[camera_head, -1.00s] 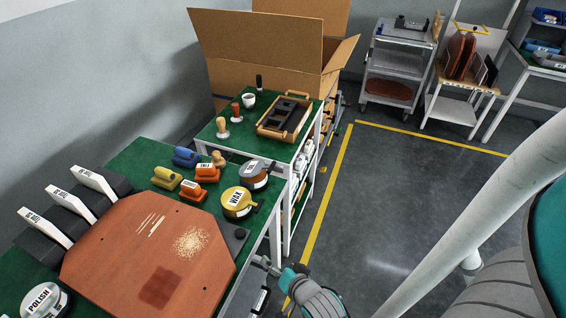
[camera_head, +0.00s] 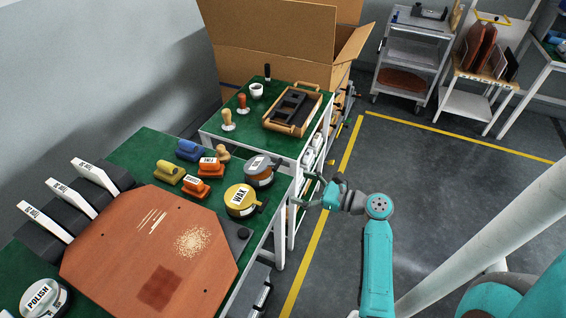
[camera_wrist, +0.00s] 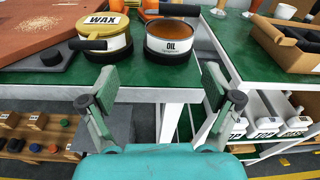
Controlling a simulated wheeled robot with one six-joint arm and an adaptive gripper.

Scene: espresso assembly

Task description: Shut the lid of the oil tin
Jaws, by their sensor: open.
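The oil tin (camera_head: 258,174) stands on the green bench top, at its right edge beside the yellow wax tin (camera_head: 240,203). In the wrist view the oil tin (camera_wrist: 170,46) has a pale OIL label on its side and a brown round top surface; I cannot clearly tell the lid's angle. A dark bar shows behind it. My gripper (camera_head: 318,194) is in the aisle right of the bench, apart from the tin. In the wrist view my gripper (camera_wrist: 160,92) is open and empty, its fingers below and in front of the tin.
The wax tin, orange and blue blocks (camera_head: 189,150) and a brown octagonal board (camera_head: 130,245) crowd the bench. A second green table (camera_head: 240,138) with a wooden tray (camera_head: 292,110) stands behind. A white post (camera_head: 510,215) rises at right. The aisle floor is clear.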

